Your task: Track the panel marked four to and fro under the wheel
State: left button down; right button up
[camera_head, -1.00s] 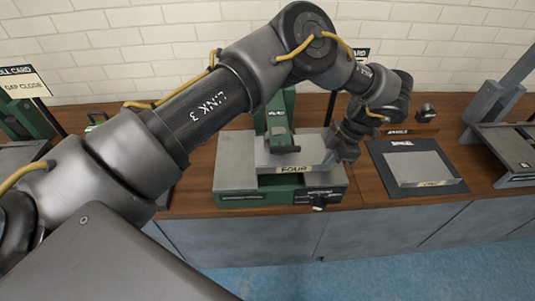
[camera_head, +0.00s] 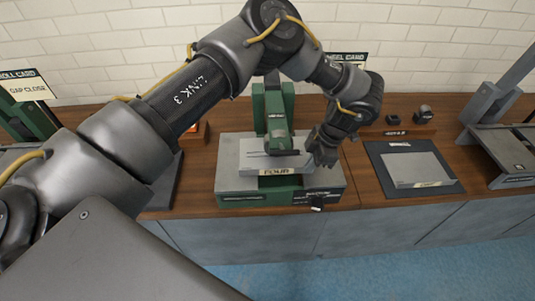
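The grey panel marked FOUR (camera_head: 252,160) lies flat across the green wheel machine (camera_head: 275,107), under the end of its upper arm. The wheel itself is hard to make out there. A label reading FOUR shows on the panel's front edge. My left gripper (camera_head: 323,156) is at the panel's right end, pointing down and in contact with it. Its fingers are small and dark, but it looks shut on the panel's right edge. My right gripper is not in view.
A dark mat with a grey panel (camera_head: 425,167) on it lies to the right on the wooden bench (camera_head: 372,193). Two small dark blocks stand behind it. Other machines stand at the far left and far right (camera_head: 502,150). A white brick wall is behind.

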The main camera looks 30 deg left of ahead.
pick_arm(q)
jog(key=shift+s+a+p, duration=0.4)
jog(key=shift+s+a, duration=0.15)
jog(key=shift+a, duration=0.3)
jog(key=c, duration=1.6)
grip_release()
jog(key=shift+o, duration=0.5)
jog(key=o, duration=0.5)
jog(key=shift+c, duration=0.2)
jog(key=shift+w+d, duration=0.1)
jog(key=shift+w+d+f+b, duration=0.1)
jog(key=shift+w+d+b, duration=0.4)
jog(key=shift+d, duration=0.25)
jog(key=shift+w+d+b, duration=0.45)
jog(key=shift+d+b, duration=0.05)
jog(key=shift+d, duration=0.2)
jog(key=shift+w+d+b, duration=0.3)
jog(key=shift+w+d, duration=0.05)
jog(key=shift+d, duration=0.25)
